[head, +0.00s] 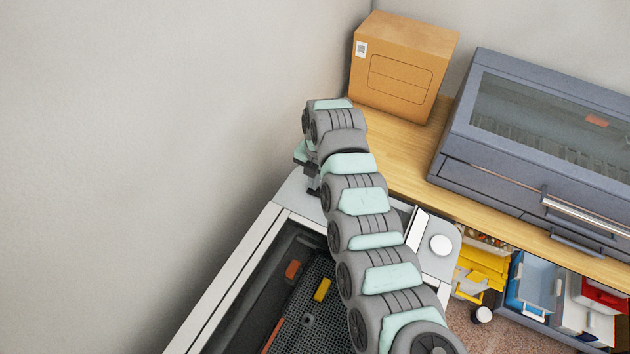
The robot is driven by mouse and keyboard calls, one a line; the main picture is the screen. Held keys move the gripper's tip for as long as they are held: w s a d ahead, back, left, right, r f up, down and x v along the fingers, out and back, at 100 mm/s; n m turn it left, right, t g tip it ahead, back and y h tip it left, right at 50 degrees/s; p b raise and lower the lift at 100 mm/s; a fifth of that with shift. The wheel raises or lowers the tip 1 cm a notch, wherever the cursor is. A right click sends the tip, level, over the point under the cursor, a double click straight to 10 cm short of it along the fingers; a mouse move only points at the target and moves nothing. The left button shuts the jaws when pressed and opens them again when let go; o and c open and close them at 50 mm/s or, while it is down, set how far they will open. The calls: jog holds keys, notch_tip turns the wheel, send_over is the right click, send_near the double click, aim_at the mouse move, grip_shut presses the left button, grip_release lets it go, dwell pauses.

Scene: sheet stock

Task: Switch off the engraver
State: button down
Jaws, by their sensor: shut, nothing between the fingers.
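What looks like the engraver (232,262) is the pale-framed machine at the lower middle. Its top shows a dark bed with a perforated plate. A round white knob (440,246) and a tilted white panel (417,229) are on its right rear corner. My gripper (313,190) is small and dark in this view, shut and empty, close over the machine's rear left corner. I cannot tell whether it touches the surface. My arm crosses the machine and hides much of its rear deck. No power switch can be clearly made out.
A cardboard box (402,68) and a blue-grey lidded machine (540,150) stand on the wooden bench (395,160) behind. Yellow (484,265), blue and red bins sit below it. Orange and yellow pieces (322,290) lie in the bed. A wall (150,130) closes off the left.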

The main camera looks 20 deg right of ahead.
jog(key=shift+s+d, duration=0.1)
jog(key=shift+s, duration=0.05)
jog(key=shift+s+d+r+p, duration=0.2)
jog(key=shift+s+d+p, duration=0.3)
jog(key=shift+p, duration=0.4)
notch_tip(320, 180, up, 14)
jog(key=w+a+b, duration=0.1)
jog(key=b, duration=0.1)
jog(key=shift+w+b, duration=0.15)
jog(key=shift+b, duration=0.15)
dwell(0.3)
